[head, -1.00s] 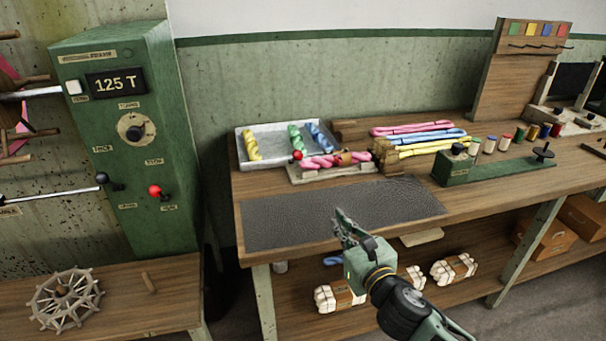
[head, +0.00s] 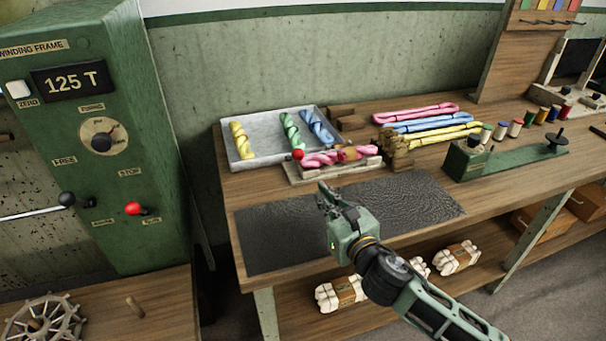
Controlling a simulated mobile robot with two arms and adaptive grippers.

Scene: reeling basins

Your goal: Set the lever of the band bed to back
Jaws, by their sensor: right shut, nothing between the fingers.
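The band bed (head: 308,176) is a low wooden cradle near the back of the bench, with a pink twisted skein (head: 335,157) lying in it. A lever with a red ball knob (head: 298,155) stands at its left end; its shaft is too small to read its setting clearly. My right gripper (head: 322,196) is shut and empty above the dark mat, in front of the bed and apart from the lever. My left gripper is out of view.
A grey tray (head: 228,150) with yellow, green and blue skeins stands behind the bed. Loose pink, blue and yellow hanks (head: 430,124) lie to its right, beside a green device (head: 470,160). The dark mat (head: 270,232) is otherwise clear. A winding frame cabinet (head: 150,180) stands at left.

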